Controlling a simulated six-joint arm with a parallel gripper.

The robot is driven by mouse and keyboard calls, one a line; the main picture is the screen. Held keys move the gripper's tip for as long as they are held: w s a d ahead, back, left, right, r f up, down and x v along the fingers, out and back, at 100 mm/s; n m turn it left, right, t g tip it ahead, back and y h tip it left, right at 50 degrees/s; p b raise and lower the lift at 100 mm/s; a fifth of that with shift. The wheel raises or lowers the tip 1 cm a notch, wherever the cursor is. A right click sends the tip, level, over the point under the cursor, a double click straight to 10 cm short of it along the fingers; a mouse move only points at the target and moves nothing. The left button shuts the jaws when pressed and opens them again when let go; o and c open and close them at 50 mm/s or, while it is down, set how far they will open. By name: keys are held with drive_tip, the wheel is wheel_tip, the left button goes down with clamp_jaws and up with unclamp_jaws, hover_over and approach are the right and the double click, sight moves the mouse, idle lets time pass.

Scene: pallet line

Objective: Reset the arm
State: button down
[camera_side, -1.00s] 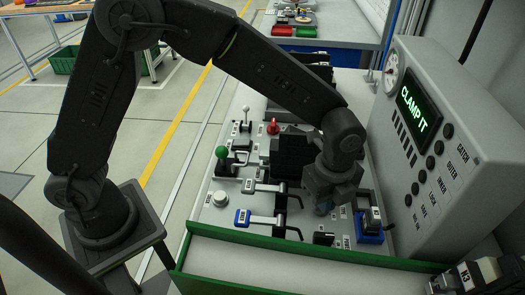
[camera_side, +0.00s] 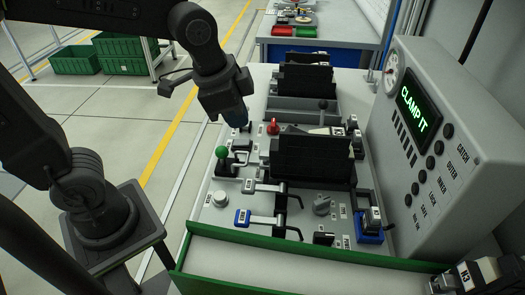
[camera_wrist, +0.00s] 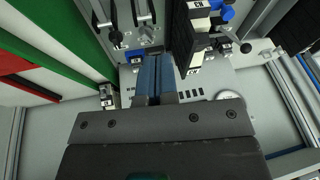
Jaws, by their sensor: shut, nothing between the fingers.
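My gripper (camera_side: 238,122) is in the side view, above the left far part of the grey control panel (camera_side: 232,180), pointing down. Its blue fingers (camera_wrist: 155,78) are together in the wrist view with nothing between them.
Dark block-like units (camera_side: 312,160) stand on the panel. A green-edged conveyor (camera_side: 300,262) crosses the front.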

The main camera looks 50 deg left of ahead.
drive_tip(key=s+a+n+t, duration=0.2)
drive_tip(key=s+a+n, duration=0.3)
drive_tip(key=s+n, duration=0.2)
drive_tip(key=shift+s+r+y, duration=0.3)
drive_tip(key=shift+s, duration=0.1)
